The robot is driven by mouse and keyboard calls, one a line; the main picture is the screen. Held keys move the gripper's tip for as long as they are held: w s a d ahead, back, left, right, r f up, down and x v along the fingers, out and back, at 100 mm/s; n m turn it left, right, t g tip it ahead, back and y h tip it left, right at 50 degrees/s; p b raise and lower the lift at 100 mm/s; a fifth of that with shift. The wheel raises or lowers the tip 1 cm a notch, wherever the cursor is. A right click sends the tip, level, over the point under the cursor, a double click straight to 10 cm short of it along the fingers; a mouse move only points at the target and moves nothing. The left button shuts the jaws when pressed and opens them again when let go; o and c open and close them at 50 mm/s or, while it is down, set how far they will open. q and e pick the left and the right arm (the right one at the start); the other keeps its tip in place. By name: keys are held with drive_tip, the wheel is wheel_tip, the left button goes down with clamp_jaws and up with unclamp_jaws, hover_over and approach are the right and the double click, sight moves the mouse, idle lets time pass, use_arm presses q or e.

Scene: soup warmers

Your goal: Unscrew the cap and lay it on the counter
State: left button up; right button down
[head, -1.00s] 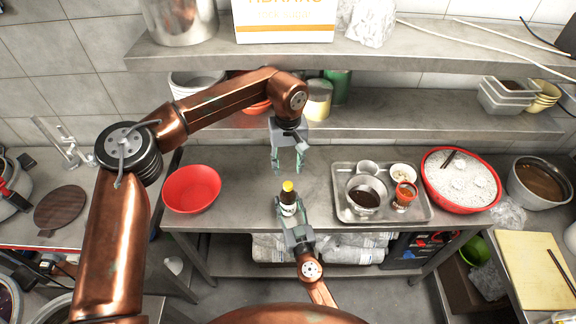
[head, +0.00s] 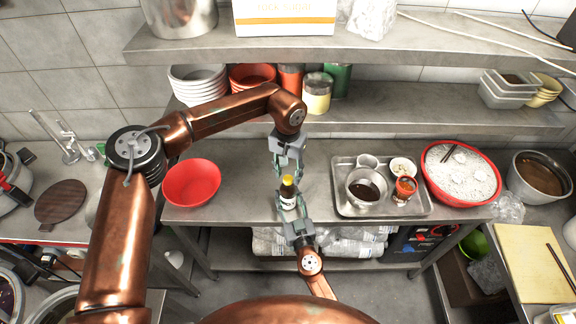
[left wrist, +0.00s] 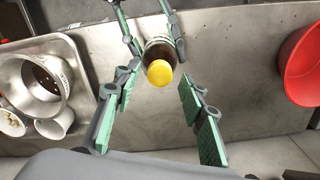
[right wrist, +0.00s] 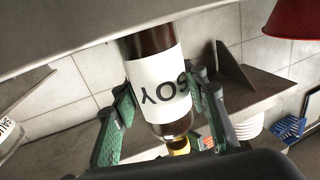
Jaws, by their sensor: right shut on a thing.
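A dark soy bottle (head: 287,192) with a white label and a yellow cap (head: 287,179) stands near the counter's front edge. My right gripper (head: 296,213) is shut on the bottle's body; the right wrist view shows its fingers on both sides of the "SOY" label (right wrist: 160,88). My left gripper (head: 287,176) hangs just above and around the cap from behind. In the left wrist view the yellow cap (left wrist: 160,73) lies between the spread green fingers (left wrist: 155,105), with gaps on both sides. The left gripper is open and empty.
A red bowl (head: 191,186) sits on the counter to the left. The counter (head: 240,190) between red bowl and bottle is clear.

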use_arm(q)
drive_tip(key=shift+f, duration=0.6)
drive_tip(key=shift+c, duration=0.5)
